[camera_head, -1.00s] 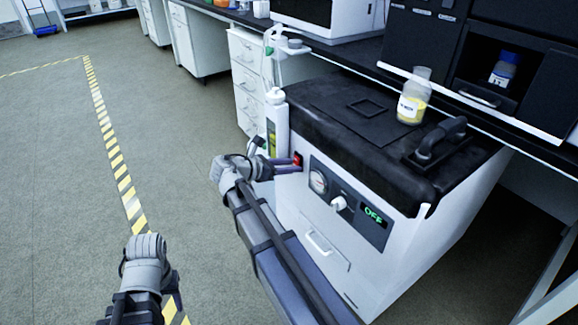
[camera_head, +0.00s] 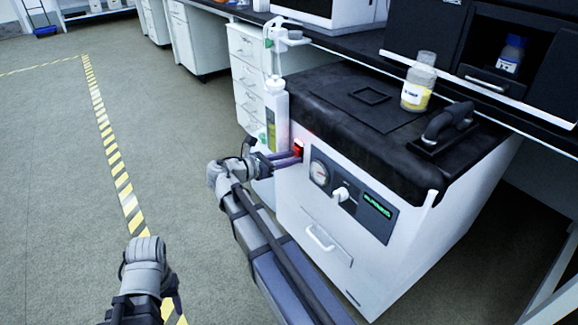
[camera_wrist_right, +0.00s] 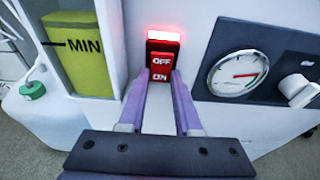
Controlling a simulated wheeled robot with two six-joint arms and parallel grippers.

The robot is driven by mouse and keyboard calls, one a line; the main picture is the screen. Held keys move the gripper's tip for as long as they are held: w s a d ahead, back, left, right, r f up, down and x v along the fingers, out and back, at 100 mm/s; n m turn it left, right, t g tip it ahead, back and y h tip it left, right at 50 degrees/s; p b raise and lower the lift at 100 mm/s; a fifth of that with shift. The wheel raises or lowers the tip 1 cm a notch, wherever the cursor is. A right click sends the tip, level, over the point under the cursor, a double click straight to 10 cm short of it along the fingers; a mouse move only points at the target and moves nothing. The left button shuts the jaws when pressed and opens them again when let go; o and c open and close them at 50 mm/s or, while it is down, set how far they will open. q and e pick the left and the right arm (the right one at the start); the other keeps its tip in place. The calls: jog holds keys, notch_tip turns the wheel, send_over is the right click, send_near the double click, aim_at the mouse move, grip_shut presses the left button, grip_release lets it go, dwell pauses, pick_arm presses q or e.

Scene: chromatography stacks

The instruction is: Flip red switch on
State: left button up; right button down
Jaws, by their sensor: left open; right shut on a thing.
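The red switch (camera_wrist_right: 161,66), marked OFF and ON, is on the front of a white machine (camera_head: 310,235). A red light glows above it in the right wrist view. My right gripper (camera_head: 295,156) is at the switch, its purple fingers shut on it at the lower part (camera_wrist_right: 160,78). The display (camera_head: 377,205) on the machine's panel shows green text too small to read. My left gripper (camera_head: 176,298) is low at the left, away from the machine, open; its fingers are mostly hidden behind its wrist.
A gauge (camera_head: 319,172) and white knob (camera_head: 341,194) sit right of the switch. A bottle of yellow substance (camera_head: 416,92) and a black handle (camera_head: 449,122) are on the machine's top. A fluid container marked MIN (camera_wrist_right: 78,55) is left of the switch. Open floor lies left.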

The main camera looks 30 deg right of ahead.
pick_arm(q)
jog(key=shift+f+b, duration=0.45)
jog(key=shift+f, duration=0.45)
pick_arm(e)
jog(key=shift+f+h, duration=0.1)
jog(key=shift+h, duration=0.3)
jog(key=c, duration=0.6)
grip_release()
pick_arm(q)
jog(key=shift+r+p, duration=0.5)
jog(key=shift+p, duration=0.05)
pick_arm(e)
jog(key=a+r, duration=0.1)
jog(key=a, duration=0.6)
jog(key=shift+s+a, duration=0.3)
jog(key=shift+a, duration=0.05)
pick_arm(q)
jog(key=shift+r, duration=0.1)
